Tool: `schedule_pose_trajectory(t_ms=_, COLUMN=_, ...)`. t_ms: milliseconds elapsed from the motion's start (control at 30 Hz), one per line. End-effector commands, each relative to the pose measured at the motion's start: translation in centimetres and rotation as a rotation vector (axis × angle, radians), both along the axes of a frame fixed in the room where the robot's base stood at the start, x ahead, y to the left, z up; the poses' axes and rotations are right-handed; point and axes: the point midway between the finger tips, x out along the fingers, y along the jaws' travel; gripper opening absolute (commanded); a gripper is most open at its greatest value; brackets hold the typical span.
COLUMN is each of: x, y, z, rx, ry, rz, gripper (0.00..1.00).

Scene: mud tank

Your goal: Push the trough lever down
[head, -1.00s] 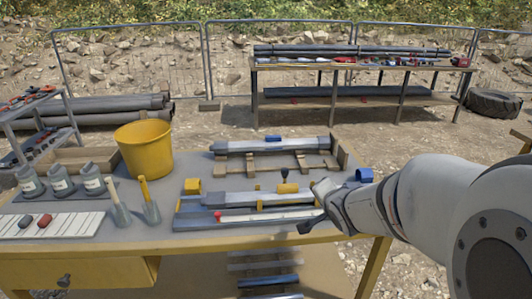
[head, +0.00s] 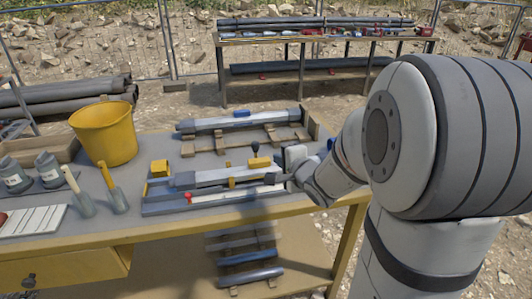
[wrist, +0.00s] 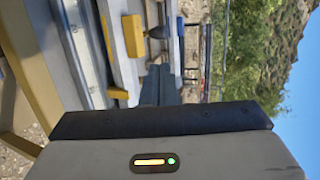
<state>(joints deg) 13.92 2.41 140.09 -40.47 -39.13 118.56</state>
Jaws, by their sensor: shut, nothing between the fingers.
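A long grey trough (head: 205,177) lies on the near part of the workbench. A stalk with a black knob (head: 255,147) rises near its right end by a yellow block (head: 259,162). The dark knob and yellow block also show in the wrist view (wrist: 157,32). A small red knob (head: 188,197) stands at the trough's front left. I cannot tell for sure which knob belongs to the lever. My gripper (head: 291,179) is at the trough's right end, right of the black knob. Its dark fingers (wrist: 160,86) are together and empty. Contact with the trough cannot be made out.
A wooden rack with a grey pipe (head: 215,123) lies behind the trough. A second table (head: 300,36) stands farther back.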

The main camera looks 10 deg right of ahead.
Motion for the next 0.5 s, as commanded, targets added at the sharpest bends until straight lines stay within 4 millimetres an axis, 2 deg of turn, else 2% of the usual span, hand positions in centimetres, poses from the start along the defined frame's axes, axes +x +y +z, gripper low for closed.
schedule_pose_trajectory(t_ms=167, x=2.3, y=0.5, z=-1.1, rx=0.001, ry=0.002, rz=0.002, gripper=0.00)
schedule_pose_trajectory(t_ms=500, x=9.0, y=1.9, z=-3.3, rx=-0.001, ry=0.002, rz=0.002, gripper=0.00)
